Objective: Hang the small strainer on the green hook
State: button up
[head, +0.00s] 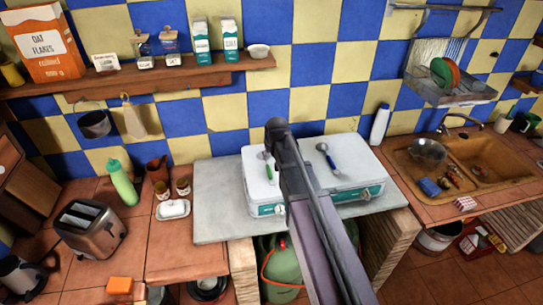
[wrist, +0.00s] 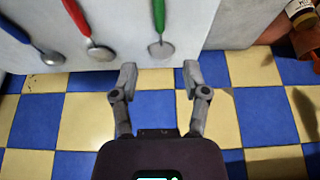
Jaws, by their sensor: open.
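In the wrist view, three pieces with round metal ends show against a white surface: one green (wrist: 159,30), one red (wrist: 84,25) and one blue (wrist: 38,46). I cannot tell whether they are hooks or small utensils. My gripper (wrist: 159,73) is open and empty, its fingertips on either side of the green piece's line and apart from it. In the head view, the green piece (head: 268,168) and the blue piece (head: 328,160) show on the white cooktop; my arm hides the red one and my gripper. A round metal strainer-like bowl (head: 427,150) sits in the sink; its size is unclear.
A toaster (head: 90,228), a green bottle (head: 122,182) and a butter dish (head: 173,209) stand on the left counter. A pot (head: 95,124) and a board (head: 133,120) hang below the wall shelf (head: 165,80). A white bottle (head: 380,124) stands right of the cooktop (head: 362,190).

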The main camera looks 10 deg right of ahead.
jog(key=s+f+g, duration=0.1)
jog(key=s+g, duration=0.3)
jog(key=s, duration=1.9)
jog(key=shift+f, duration=0.2)
jog(key=shift+s, duration=0.1)
notch_tip(320, 180, down, 10)
jog(key=b, duration=0.9)
jog(key=shift+r+b, duration=0.2)
jog(key=shift+b, duration=0.1)
